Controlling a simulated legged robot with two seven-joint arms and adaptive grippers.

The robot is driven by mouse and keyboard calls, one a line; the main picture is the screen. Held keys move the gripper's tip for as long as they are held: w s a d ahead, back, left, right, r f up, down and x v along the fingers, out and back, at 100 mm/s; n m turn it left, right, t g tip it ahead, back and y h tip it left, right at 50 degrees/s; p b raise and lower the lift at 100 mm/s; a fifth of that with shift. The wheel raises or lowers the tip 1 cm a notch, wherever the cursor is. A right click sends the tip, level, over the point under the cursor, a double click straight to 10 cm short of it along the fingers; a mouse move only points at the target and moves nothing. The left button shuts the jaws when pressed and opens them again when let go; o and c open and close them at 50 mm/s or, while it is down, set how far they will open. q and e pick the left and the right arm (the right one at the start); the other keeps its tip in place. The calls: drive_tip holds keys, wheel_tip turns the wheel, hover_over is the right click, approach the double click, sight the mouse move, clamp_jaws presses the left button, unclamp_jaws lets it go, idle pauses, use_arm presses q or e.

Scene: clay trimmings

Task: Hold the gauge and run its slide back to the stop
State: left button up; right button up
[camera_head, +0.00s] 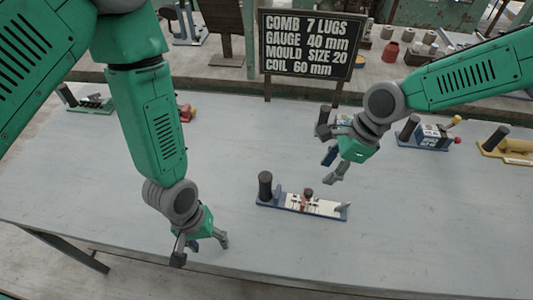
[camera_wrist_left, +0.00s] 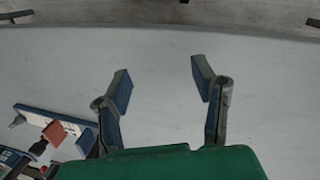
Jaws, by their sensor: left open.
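The gauge (camera_head: 325,208) lies on the table near the front. It has a blue base, a white scale plate and a black upright handle (camera_head: 265,186) at its left end. A reddish-brown slide (camera_head: 305,201) with a dark knob stands about mid-plate, and a pale pointed piece (camera_head: 343,207) is at the right end. My left gripper (camera_head: 203,248) is open and empty, left of the gauge. In the left wrist view its fingers (camera_wrist_left: 163,79) are spread, and the gauge (camera_wrist_left: 34,117) shows at the lower left. My right gripper (camera_head: 327,150) is open, above and behind the gauge.
A sign (camera_head: 309,44) stands at the table's back. Other tools lie behind: a green one (camera_head: 92,104) at left, a blue one (camera_head: 425,137) and a yellow one (camera_head: 505,150) at right. The table (camera_head: 400,235) is clear around the gauge; its front edge is near my left gripper.

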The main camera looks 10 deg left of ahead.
sight(265, 188)
use_arm(q)
drive_tip(key=w+d+r+n, duration=0.3)
drive_tip(key=w+r, duration=0.1)
drive_tip(key=w, duration=0.1)
drive_tip(key=w+d+r+n+y, duration=0.1)
drive_tip(key=w+d+r+n, duration=0.2)
drive_tip(key=w+r, duration=0.2)
drive_tip(key=w+d+r+n+y, duration=0.1)
drive_tip(key=w+d+r+n, duration=0.2)
drive_tip(key=w, duration=0.4)
drive_tip(key=shift+w+d+r, duration=0.1)
drive_tip(key=shift+d+r, duration=0.05)
drive_tip(key=shift+r, duration=0.25)
drive_tip(key=shift+w+d+r, duration=0.1)
drive_tip(key=shift+r, duration=0.3)
drive_tip(key=shift+f, duration=0.4)
wheel_tip(265, 188, down, 13)
drive_tip(key=shift+d+r, duration=0.1)
use_arm(e)
drive_tip(key=shift+s+d, duration=0.1)
